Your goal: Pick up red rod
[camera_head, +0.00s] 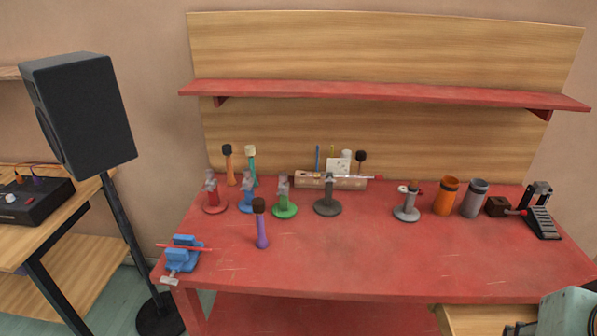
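A thin red rod (199,249) lies about level across the top of a small blue vise (182,261) at the front left corner of the red workbench (370,250). It sticks out to both sides of the vise. I cannot tell whether the vise jaws are closed on it. No fingertips of my gripper show in the head view, and nothing of mine is near the rod.
A purple-handled mallet (262,230) stands right of the vise. Several round-based stands line the back, with a green one (285,209). An orange cup (446,197) and grey cup (474,199) stand right. A red shelf (380,93) overhangs the back. The front middle is clear.

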